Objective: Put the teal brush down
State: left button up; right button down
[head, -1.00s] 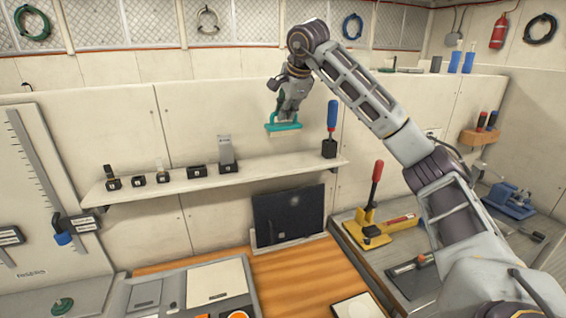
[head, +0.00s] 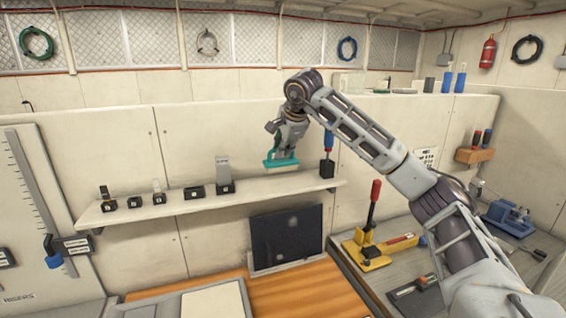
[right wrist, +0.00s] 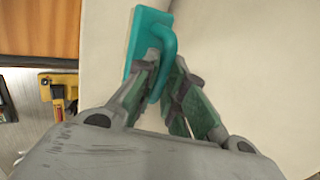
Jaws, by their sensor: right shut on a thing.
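The teal brush (head: 282,163) has a teal back and handle and pale bristles facing down. My right gripper (head: 286,152) is shut on its handle and holds it just over the wall shelf (head: 255,186), between the small black holders and the blue-handled tool. I cannot tell whether the bristles touch the shelf. In the right wrist view the brush (right wrist: 138,45) shows with its looped handle between the fingers (right wrist: 163,88). My left gripper is not in view.
A blue-handled tool in a black block (head: 327,166) stands close right of the brush. Several small black holders (head: 194,192) line the shelf to the left. A dark screen (head: 287,238) is below. A yellow press with a red lever (head: 369,230) stands at lower right.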

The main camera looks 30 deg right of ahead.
aim_at(283, 161)
jog(key=shift+f, duration=1.4)
jog(key=shift+f+p, duration=0.5)
jog(key=shift+f, duration=0.35)
jog(key=shift+f, duration=0.15)
jog(key=c, duration=1.5)
grip_release()
jog(key=shift+f+b, duration=0.1)
jog(key=shift+b, duration=0.2)
